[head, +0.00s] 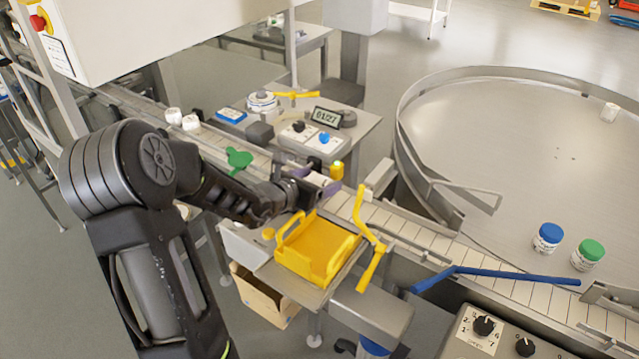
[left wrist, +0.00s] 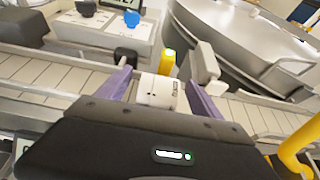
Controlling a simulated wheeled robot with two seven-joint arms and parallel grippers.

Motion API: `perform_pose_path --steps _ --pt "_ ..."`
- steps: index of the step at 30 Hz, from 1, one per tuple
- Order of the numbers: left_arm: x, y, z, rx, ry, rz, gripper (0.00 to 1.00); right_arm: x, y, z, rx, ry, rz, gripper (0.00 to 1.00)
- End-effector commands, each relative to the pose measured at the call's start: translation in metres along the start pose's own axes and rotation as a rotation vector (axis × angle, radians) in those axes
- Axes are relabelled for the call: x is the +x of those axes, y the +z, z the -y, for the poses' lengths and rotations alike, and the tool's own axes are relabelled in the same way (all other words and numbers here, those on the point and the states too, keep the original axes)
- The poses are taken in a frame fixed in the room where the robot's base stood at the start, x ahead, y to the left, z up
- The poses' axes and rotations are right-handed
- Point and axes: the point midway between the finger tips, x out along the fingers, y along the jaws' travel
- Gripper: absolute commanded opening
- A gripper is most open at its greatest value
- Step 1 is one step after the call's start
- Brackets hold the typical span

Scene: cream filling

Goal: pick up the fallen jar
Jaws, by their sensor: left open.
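The fallen jar (left wrist: 158,91) is white with small dark print along one side and appears to lie on its side on the conveyor. In the left wrist view it sits between the purple fingers of my left gripper (left wrist: 157,88), with gaps visible beside it. In the head view my left gripper (head: 317,184) is over the conveyor, open, and the jar is mostly hidden by the fingers. The gripper body covers the near part of the jar in the wrist view. My right gripper is not in view.
A yellow sensor post (head: 337,171) stands just beyond the gripper. A yellow tray (head: 318,250) and a yellow handle (head: 371,265) are close on the near side. Blue-lidded (head: 548,238) and green-lidded (head: 588,255) jars stand upright at the turntable (head: 530,150). A blue guide bar (head: 500,273) crosses the conveyor.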

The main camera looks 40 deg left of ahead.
Motion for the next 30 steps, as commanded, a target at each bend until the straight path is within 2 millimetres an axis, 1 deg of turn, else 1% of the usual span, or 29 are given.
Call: perform_pose_path --steps 18,30 --pt "0.001 -0.0002 -0.0002 0.0 0.001 0.0 0.75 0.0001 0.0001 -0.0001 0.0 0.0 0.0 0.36" --pt "0.0009 -0.0002 -0.0002 0.0 0.001 0.0 0.43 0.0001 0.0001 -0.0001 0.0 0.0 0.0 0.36"
